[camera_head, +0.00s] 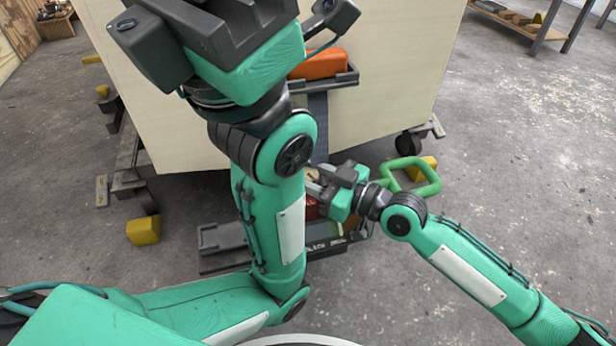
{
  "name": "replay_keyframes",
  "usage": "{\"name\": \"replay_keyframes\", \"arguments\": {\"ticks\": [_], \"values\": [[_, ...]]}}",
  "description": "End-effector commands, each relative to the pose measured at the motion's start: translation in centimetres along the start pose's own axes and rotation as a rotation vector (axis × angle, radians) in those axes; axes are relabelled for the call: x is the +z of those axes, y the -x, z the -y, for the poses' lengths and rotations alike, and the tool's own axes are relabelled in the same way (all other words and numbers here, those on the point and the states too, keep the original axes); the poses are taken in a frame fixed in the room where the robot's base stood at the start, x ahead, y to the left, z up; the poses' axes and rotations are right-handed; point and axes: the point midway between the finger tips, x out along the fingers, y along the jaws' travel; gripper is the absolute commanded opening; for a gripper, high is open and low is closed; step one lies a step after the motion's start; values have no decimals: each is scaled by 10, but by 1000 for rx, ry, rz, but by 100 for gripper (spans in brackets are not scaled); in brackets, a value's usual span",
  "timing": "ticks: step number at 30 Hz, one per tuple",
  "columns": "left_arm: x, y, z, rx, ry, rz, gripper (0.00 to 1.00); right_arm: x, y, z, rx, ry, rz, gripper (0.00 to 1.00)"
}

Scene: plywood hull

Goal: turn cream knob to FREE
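I cannot make out the cream knob for certain. A small pale patch (311,173) shows beside my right gripper, but it is too small and too covered to name. My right gripper (322,184) is low in front of the plywood hull (385,100), turned to the left. Its fingertips are partly covered, so I cannot see whether they are apart or hold anything. My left gripper (240,35) is raised close to the camera at the top, in front of the hull. Its fingertips are not clear. No FREE marking is readable.
An orange block (320,65) sits in a dark holder on the hull. A green loop handle (412,174) is right of my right gripper. A red part (312,209) and a dark lettered box (325,244) lie below. Yellow blocks (143,231) stand on the floor.

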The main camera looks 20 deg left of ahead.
Motion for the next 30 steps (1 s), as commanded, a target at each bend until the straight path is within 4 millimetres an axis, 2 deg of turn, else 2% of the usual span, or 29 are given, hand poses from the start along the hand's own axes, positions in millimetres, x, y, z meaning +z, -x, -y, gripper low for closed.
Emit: {"name": "replay_keyframes", "arguments": {"ticks": [9,10,12,13,23,30], "values": [[2,0,-1,1,2,3,36,0,0,1,-2,-1,0,14],[2,0,-1,0,2,4,36,0,0,1,-2,-1,0,41],[2,0,-1,0,2,5,36,0,0,1,-1,-1,0,55],[2,0,-1,0,2,5,36,0,0,1,-1,-1,0,59],[2,0,0,-1,2,6,36,0,2,0,0,0,0,59],[4,-4,1,-4,-2,6,36,-1,26,-1,1,0,3,59]]}}
